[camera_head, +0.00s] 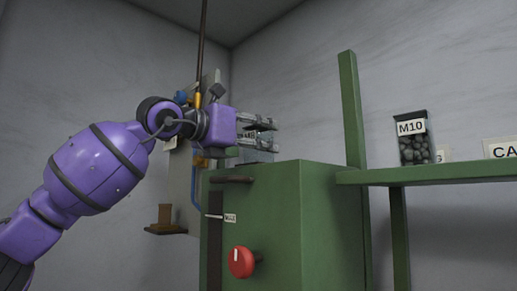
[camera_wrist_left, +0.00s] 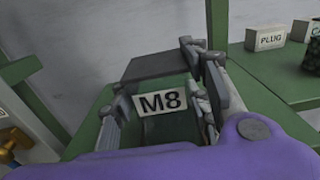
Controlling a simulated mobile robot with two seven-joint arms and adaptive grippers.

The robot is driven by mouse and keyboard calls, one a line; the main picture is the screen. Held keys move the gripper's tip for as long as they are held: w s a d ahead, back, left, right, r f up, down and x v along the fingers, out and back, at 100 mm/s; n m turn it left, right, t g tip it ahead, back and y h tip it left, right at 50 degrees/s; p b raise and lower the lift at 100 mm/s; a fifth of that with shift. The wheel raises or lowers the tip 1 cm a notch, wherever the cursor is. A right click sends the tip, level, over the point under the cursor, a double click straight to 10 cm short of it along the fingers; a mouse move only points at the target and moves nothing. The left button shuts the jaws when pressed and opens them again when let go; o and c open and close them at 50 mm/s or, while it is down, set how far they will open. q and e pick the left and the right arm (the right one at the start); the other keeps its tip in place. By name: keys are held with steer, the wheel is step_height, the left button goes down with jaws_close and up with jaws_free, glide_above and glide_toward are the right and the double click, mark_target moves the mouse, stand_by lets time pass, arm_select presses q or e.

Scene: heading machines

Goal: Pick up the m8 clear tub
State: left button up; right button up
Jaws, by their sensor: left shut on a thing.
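The M8 clear tub (camera_wrist_left: 160,68) is a see-through grey box with a white label reading M8. In the left wrist view it sits between the fingers of my left gripper (camera_wrist_left: 160,112). In the head view my left gripper (camera_head: 262,134) is shut on the tub (camera_head: 258,155), just above the top of the green cabinet (camera_head: 290,172). The gripper hides part of the tub. I cannot tell whether the tub's base touches the cabinet top. My right gripper is in neither view.
A tub labelled M10 (camera_head: 413,150) with dark contents stands on a green shelf (camera_head: 440,173) at the right. A green post (camera_head: 352,110) rises beside the cabinet. A red knob (camera_head: 242,262) sticks out of the cabinet front. A PLUG box (camera_wrist_left: 268,38) shows in the wrist view.

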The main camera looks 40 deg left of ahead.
arm_select(q)
steer(key=shift+r, duration=0.1)
steer(key=shift+c, duration=0.8)
steer(key=shift+r, duration=0.1)
